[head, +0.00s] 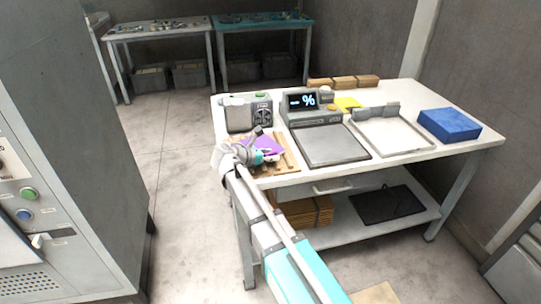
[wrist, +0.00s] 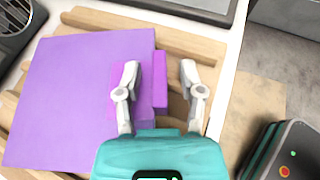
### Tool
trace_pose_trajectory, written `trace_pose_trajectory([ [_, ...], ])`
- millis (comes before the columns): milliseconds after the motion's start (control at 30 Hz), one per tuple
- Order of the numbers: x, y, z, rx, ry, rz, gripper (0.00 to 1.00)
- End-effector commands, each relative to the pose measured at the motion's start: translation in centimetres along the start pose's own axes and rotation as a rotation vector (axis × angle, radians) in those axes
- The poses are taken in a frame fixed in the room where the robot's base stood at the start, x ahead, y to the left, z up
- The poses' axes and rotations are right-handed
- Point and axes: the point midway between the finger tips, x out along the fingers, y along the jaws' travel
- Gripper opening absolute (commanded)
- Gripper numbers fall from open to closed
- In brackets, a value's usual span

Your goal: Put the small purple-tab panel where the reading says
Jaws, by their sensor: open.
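The purple panel (wrist: 75,95) lies on a slatted wooden rack (wrist: 195,45), with a brighter purple upright tab (wrist: 160,78) at its right edge in the wrist view. The panel also shows in the head view (head: 268,143), partly hidden by my arm. My gripper (wrist: 159,68) is open, with one finger on each side of the tab. I cannot tell whether either finger touches it. The meter display (head: 303,100) shows dashes and a percent sign, with no number. A flat grey plate (head: 332,146) is in front of it.
A shallow pale tray (head: 392,136) and a blue block (head: 448,124) are to the right on the white table. A grey device (head: 248,114) stands behind the rack. A yellow item (head: 347,104) and wooden blocks (head: 343,82) are at the back.

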Motion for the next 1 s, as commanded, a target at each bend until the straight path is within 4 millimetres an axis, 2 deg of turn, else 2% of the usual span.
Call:
trace_pose_trajectory([
  [233,-0.2,0.0,0.4,0.0,0.0,0.0,0.5],
  [367,-1.3,0.0,0.4,-0.001,0.0,0.001,0.5],
  [1000,-10.7,0.0,0.5,-0.001,0.0,0.001,0.5],
])
